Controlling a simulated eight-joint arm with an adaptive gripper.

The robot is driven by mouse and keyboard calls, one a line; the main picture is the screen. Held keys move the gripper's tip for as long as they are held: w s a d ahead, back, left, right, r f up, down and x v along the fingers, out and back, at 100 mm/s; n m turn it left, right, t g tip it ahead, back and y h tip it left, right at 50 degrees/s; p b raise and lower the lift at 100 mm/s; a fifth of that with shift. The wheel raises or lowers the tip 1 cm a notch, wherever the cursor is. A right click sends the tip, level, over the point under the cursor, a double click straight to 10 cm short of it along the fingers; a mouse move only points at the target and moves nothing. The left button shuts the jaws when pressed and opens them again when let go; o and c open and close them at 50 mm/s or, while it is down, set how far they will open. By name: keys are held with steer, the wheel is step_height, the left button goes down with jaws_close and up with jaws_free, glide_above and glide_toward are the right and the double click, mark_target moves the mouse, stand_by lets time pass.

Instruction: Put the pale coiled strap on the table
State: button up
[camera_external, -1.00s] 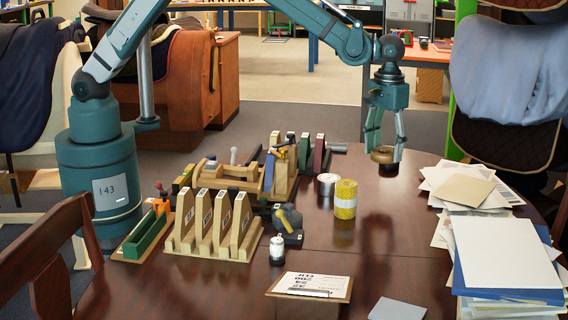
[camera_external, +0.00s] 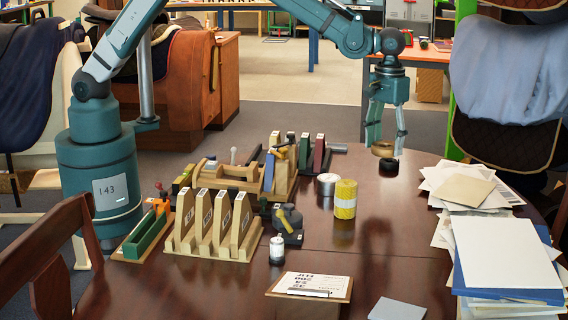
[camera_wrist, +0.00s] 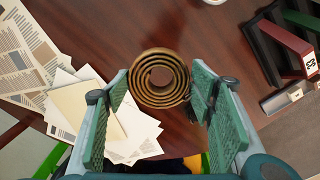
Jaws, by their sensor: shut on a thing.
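A tan coiled strap (camera_external: 383,148) is between the fingers of my gripper (camera_external: 387,144), over the far right part of the table. In the wrist view the strap (camera_wrist: 159,78) shows as a flat round spiral with an open middle, and the fingers of my gripper (camera_wrist: 162,110) stand on either side of it. My gripper is shut on the strap and holds it a little above a small black round thing (camera_external: 389,166) on the dark wooden table (camera_external: 390,225). The black thing is mostly hidden in the wrist view.
A yellow roll (camera_external: 345,199) and a silver tin (camera_external: 327,184) stand left of the strap. Paper stacks (camera_external: 508,252) cover the right side. Wooden racks (camera_external: 213,228) fill the left. A clipboard (camera_external: 310,287) lies in front. The table between the roll and papers is clear.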

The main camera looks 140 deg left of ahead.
mark_target(385, 146)
steer(key=r, duration=0.3)
steer(key=shift+w+d+r, duration=0.25)
steer(key=shift+d, duration=0.15)
steer(key=w+d+m, duration=0.3)
steer(key=w+d, duration=0.2)
steer(key=d, duration=0.9)
steer(key=w+d+m+p, duration=0.1)
steer(key=w+d+m, duration=0.35)
steer(key=d, duration=0.95)
steer(key=w+d+m, duration=0.2)
steer(key=w+d, duration=0.3)
steer(key=d, duration=0.9)
steer(key=s+d+m, duration=0.3)
steer(key=d, duration=1.1)
steer(key=s+d+m, duration=0.3)
steer(key=d+m, duration=0.1)
steer(key=d, duration=0.9)
steer(key=s+d+m, duration=0.2)
steer(key=d+m, duration=0.1)
steer(key=d, duration=1.1)
steer(key=shift+a+f+p, duration=0.15)
steer(key=shift+f+p, duration=0.1)
steer(key=shift+f, duration=1.05)
steer(key=shift+a+f+p, duration=0.1)
steer(key=shift+f+p, duration=0.1)
steer(key=shift+f, duration=1.05)
steer(key=shift+f+b, duration=0.5)
steer(key=shift+f, duration=2.65)
